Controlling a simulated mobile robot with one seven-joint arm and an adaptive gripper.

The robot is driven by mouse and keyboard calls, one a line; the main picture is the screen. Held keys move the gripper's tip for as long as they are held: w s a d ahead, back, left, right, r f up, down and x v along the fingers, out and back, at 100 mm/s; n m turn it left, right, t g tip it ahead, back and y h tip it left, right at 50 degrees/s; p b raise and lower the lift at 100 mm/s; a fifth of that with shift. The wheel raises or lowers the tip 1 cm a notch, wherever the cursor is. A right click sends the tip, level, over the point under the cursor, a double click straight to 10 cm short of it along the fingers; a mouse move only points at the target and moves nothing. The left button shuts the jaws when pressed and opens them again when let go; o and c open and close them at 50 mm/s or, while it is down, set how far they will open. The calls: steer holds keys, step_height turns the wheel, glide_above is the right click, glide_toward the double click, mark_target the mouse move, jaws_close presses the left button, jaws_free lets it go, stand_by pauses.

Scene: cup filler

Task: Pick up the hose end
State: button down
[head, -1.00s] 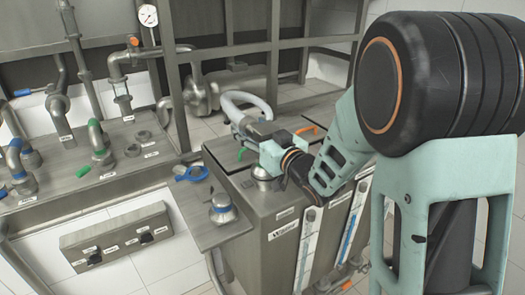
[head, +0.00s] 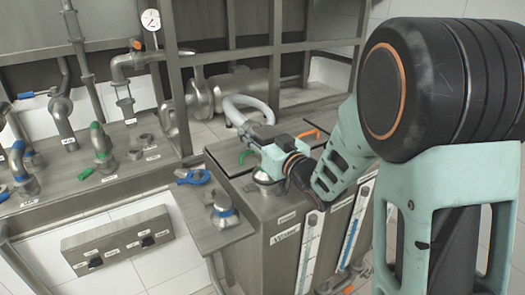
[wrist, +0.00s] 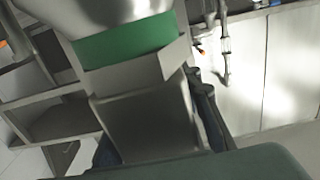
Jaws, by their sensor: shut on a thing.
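The pale grey hose (head: 236,101) arches up and over behind my gripper in the head view. My gripper (head: 250,132) is above the top of the steel cabinet, beside the hose, and its fingertips are small and partly hidden there. In the wrist view, the hose end (wrist: 135,85) is a metal fitting with a green band, close to the camera. My gripper's dark fingers (wrist: 160,125) lie on either side of its flat metal part, shut on it. How the fitting joins the hose is hidden.
The steel cabinet (head: 262,235) has level gauges on its front and an orange handle (head: 310,132) on top. A fitting with a blue band (head: 224,210) stands on a side shelf. Pipes with green and blue handles fill the left bench. A metal frame post (head: 176,80) stands behind.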

steer(key=shift+r, duration=0.25)
